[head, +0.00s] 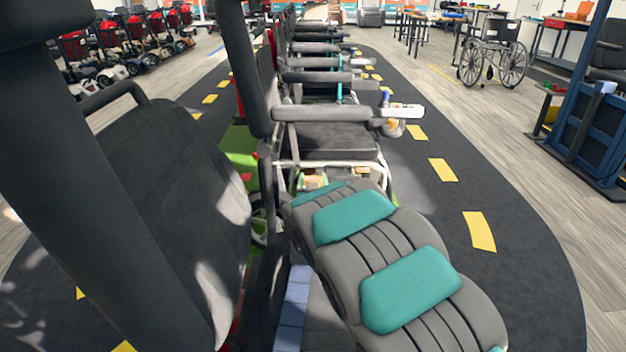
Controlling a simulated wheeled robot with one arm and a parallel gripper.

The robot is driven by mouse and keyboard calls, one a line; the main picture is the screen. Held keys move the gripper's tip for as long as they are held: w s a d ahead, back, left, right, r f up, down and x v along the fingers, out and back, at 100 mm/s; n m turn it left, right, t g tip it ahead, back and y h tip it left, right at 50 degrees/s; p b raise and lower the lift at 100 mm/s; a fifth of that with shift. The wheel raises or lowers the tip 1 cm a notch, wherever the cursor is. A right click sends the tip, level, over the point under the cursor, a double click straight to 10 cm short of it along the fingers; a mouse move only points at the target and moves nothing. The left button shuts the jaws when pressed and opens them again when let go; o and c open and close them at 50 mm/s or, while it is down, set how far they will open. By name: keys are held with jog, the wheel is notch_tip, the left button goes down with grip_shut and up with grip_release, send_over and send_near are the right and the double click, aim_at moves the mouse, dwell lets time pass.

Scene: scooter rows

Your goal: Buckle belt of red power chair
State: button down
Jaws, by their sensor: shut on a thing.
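A near power chair fills the left of the head view. Its dark backrest (165,190) and thick dark padded parts stand very close to the camera. A narrow strip of red shows low along its edge, so it may be the red power chair. No belt or buckle can be made out. My grey and teal arm reaches in from the lower right toward the near chair's right side. My gripper is not visible, and whatever it holds is hidden too.
A green power chair (240,148) with a dark seat stands just beyond, heading a tight row of chairs. Dark floor with yellow dashes (480,231) is free on the right. A wheelchair (493,55) and blue stand (585,130) are farther right. Red scooters (72,47) stand back left.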

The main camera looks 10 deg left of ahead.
jog(key=shift+s+d+f, duration=0.1)
jog(key=shift+f, duration=0.85)
jog(key=shift+c, duration=2.1)
grip_release()
jog(key=o, duration=0.4)
jog(key=shift+f, duration=0.3)
jog(key=shift+s, duration=0.1)
jog(key=v, duration=0.7)
jog(key=shift+r+b, duration=0.25)
jog(key=shift+b, duration=0.15)
jog(key=shift+s+d+r, duration=0.1)
jog(key=shift+s+r, duration=0.15)
jog(key=shift+s, duration=0.05)
jog(key=shift+r, duration=0.15)
jog(key=shift+r, duration=0.15)
